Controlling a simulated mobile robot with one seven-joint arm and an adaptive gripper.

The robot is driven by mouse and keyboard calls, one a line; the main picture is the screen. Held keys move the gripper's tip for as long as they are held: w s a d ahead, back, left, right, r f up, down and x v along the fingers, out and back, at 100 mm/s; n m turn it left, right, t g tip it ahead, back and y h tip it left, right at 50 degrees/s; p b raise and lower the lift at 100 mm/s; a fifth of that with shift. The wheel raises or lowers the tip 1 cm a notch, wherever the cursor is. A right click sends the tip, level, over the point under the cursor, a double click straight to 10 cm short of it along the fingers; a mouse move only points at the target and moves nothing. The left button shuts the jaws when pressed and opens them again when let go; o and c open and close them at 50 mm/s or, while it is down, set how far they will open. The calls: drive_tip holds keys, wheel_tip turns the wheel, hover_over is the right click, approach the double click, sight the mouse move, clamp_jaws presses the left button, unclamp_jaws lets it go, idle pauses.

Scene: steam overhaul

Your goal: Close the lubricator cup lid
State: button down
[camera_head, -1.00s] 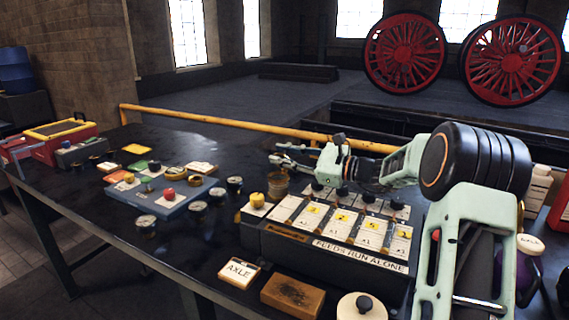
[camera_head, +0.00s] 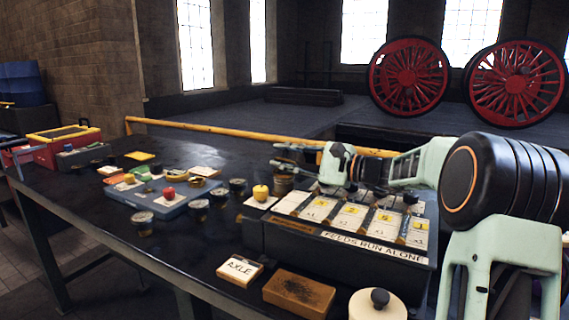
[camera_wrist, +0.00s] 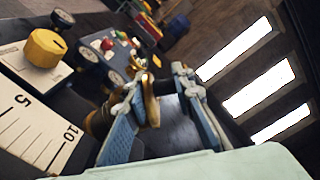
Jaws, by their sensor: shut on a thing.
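The lubricator cup (camera_head: 284,184) is a small brass cup on the bench, at the far left corner of the feed box. My gripper (camera_head: 284,156) is right above it and hides its top in the head view. In the wrist view, a brass lid (camera_wrist: 151,103) stands on edge between the two fingers of my gripper (camera_wrist: 160,78). The gripper is shut on this lid. The cup's brownish side (camera_wrist: 99,121) shows partly behind the left finger. The hinge and the cup's mouth are hidden.
A dark feed box (camera_head: 300,238) with white scale cards stands below my arm. A yellow knob (camera_head: 261,193) sits close left of the cup. A blue-grey tray (camera_head: 160,206) and several small round pots lie further left. An AXLE block (camera_head: 240,269) lies in front.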

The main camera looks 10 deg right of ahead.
drive_tip(key=shift+n+b, duration=0.5)
drive_tip(key=shift+b, duration=0.2)
idle(0.9)
drive_tip(key=c, duration=1.9)
unclamp_jaws()
drive_tip(key=shift+o, duration=0.5)
drive_tip(key=shift+s, duration=0.1)
drive_tip(key=shift+f, duration=0.2)
drive_tip(key=shift+r, duration=0.1)
